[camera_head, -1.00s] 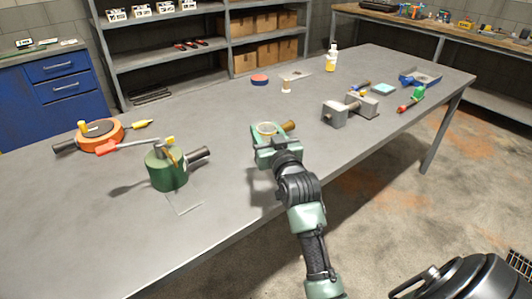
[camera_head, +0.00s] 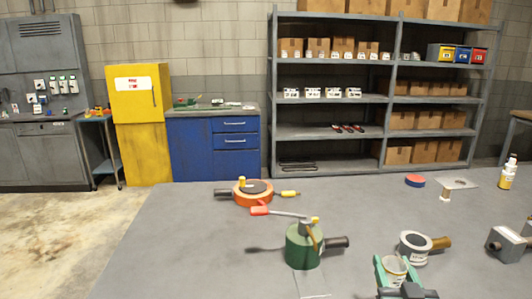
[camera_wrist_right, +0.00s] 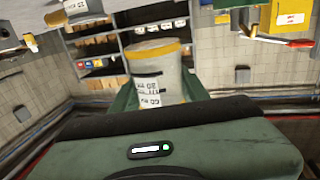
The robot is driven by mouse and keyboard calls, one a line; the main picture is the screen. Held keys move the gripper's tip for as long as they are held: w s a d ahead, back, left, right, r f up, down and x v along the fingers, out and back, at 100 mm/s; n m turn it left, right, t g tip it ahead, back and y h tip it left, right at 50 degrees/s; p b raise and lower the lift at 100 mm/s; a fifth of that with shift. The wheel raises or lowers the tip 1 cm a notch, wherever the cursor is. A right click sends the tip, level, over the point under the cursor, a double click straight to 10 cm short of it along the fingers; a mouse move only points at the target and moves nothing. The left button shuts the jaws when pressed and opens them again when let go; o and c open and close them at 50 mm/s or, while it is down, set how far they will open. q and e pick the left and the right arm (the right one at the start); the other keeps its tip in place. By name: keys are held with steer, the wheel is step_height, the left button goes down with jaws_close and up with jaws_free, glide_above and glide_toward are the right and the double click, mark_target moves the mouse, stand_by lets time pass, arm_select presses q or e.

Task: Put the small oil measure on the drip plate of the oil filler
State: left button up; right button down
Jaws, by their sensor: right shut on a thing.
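My right gripper (camera_head: 395,270) is shut on a small pale cup with a yellow rim, which looks like the small oil measure (camera_head: 396,267). In the right wrist view the measure (camera_wrist_right: 157,72) stands between the fingers with its printed label showing. A green pot with a lever and dark side handle, apparently the oil filler (camera_head: 303,247), stands left of my gripper. A thin pale plate (camera_head: 312,284), perhaps its drip plate, lies in front of it, cut by the lower edge. My left gripper is not in view.
A similar cup with a wooden handle (camera_head: 414,249) stands just behind my gripper. An orange round tool (camera_head: 252,197) lies behind the filler. Bare table (camera_head: 190,255) lies left of the filler.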

steer(key=s+a+f+y, duration=0.1)
steer(key=s+a+f, duration=0.2)
steer(key=s, duration=0.6)
steer(key=s+a+f+n+y, duration=0.1)
steer(key=s+a+f, duration=0.3)
steer(key=s, duration=0.5)
steer(key=shift+a+n+y, duration=0.3)
steer(key=shift+a, duration=0.85)
steer(key=shift+w, duration=0.1)
steer(key=w+d+r+m+h, duration=0.1)
steer(key=w+d, duration=0.3)
steer(key=w, duration=0.2)
steer(key=w+d+r+h, duration=0.1)
steer(key=w+d+r, duration=0.15)
steer(key=w, duration=0.45)
steer(key=w+d+r+m+h, duration=0.2)
steer(key=w+d+r+h, duration=0.1)
steer(key=w+d+r, duration=0.7)
steer(key=shift+w+d+r, duration=0.25)
steer(key=shift+d+r, duration=0.5)
steer(key=shift+d, duration=0.35)
